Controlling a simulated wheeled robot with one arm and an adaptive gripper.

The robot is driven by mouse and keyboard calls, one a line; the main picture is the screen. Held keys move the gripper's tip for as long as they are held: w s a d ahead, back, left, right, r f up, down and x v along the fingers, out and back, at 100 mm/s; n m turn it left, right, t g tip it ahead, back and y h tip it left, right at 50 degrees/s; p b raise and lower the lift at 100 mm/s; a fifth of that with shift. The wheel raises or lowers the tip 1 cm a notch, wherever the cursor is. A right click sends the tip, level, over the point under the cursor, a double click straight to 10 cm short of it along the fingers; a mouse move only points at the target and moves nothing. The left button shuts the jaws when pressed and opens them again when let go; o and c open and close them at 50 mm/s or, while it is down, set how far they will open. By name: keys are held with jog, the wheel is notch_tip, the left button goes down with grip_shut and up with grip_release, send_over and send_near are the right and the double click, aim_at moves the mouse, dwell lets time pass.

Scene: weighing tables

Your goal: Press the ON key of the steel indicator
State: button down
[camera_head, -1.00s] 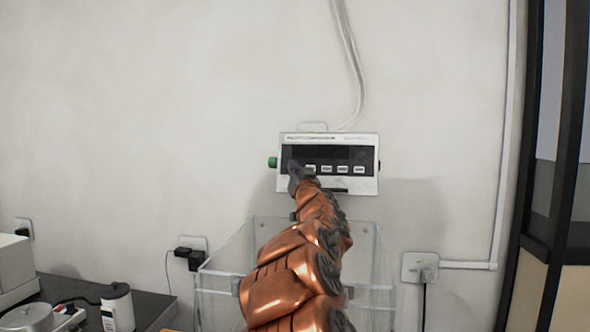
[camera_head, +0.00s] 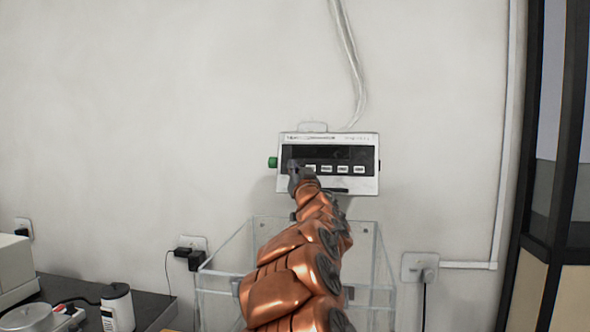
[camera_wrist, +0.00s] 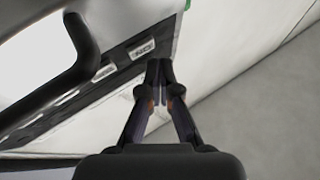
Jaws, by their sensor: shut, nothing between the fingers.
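The steel indicator (camera_head: 365,140) hangs on the wall, a pale case with a dark display and a row of white keys. It fills the upper left of the wrist view (camera_wrist: 40,130), seen at a steep angle. My gripper (camera_head: 293,163) is shut and empty, in front of the left end of the key row. In the wrist view its closed fingertips (camera_wrist: 159,66) lie just beside the ON key (camera_wrist: 143,50), whose lettering appears inverted. I cannot tell whether the tips touch the panel. In the head view my gripper and arm hide part of the panel's lower left.
A green knob (camera_head: 272,162) sticks out of the indicator's left side. A clear-walled box (camera_head: 215,282) stands below, behind my arm. Cables run up the wall above. A wall socket (camera_head: 420,267) is at right, and a dark bench (camera_head: 150,304) at lower left.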

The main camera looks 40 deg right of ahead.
jog(key=shift+w+d, duration=0.1)
jog(key=shift+d, duration=0.05)
jog(key=shift+w+d+f, duration=0.1)
jog(key=shift+d+f, duration=0.05)
jog(key=shift+d, duration=0.1)
jog(key=shift+w+d, duration=0.2)
jog(key=shift+d, duration=0.05)
dwell(1.2)
jog(key=shift+s+a, duration=0.1)
jog(key=shift+a, duration=0.05)
jog(key=shift+s+a+p, duration=0.3)
jog(key=shift+s+a, duration=0.05)
jog(key=shift+a, duration=0.1)
jog(key=shift+a, duration=0.1)
jog(key=s+a, duration=0.1)
jog(key=a+r, duration=0.1)
jog(key=s+a, duration=0.1)
jog(key=shift+s+a+r, duration=0.35)
jog(key=shift+a, duration=0.05)
dwell(0.3)
jog(key=shift+s+d, duration=0.1)
dwell(0.7)
